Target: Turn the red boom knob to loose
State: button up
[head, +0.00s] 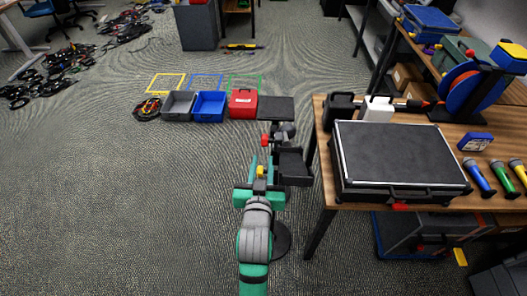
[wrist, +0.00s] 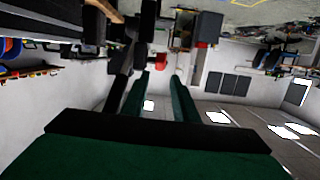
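The red boom knob (head: 265,140) sits on the left side of a dark stand (head: 292,165), just left of the wooden table. My gripper (head: 265,160) is green and points away from me toward the knob. Its two fingers stand apart with nothing between them. In the wrist view, which is upside down, my open gripper (wrist: 160,77) shows both green fingers, and a red shape that looks like the knob (wrist: 160,58) lies beyond the tips, between them. The knob appears clear of the fingers. Which way it is set cannot be read.
The wooden table (head: 318,140) with a black case (head: 400,158) is close on the right. A grey bin (head: 178,105), a blue bin (head: 209,106) and a red box (head: 243,103) stand on the floor beyond. Cable coils (head: 147,108) lie farther left.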

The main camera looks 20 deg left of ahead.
aim_at(264, 144)
jog(key=w+a, duration=0.1)
jog(key=w, duration=0.2)
jog(key=w+f+t, duration=0.1)
jog(key=w, duration=0.2)
jog(key=w+a+f+t+y, duration=0.1)
jog(key=w, duration=0.2)
jog(key=shift+w+a+f, duration=0.2)
jog(key=shift+w+a, duration=0.1)
jog(key=shift+a, duration=0.05)
dwell(0.3)
grip_shut()
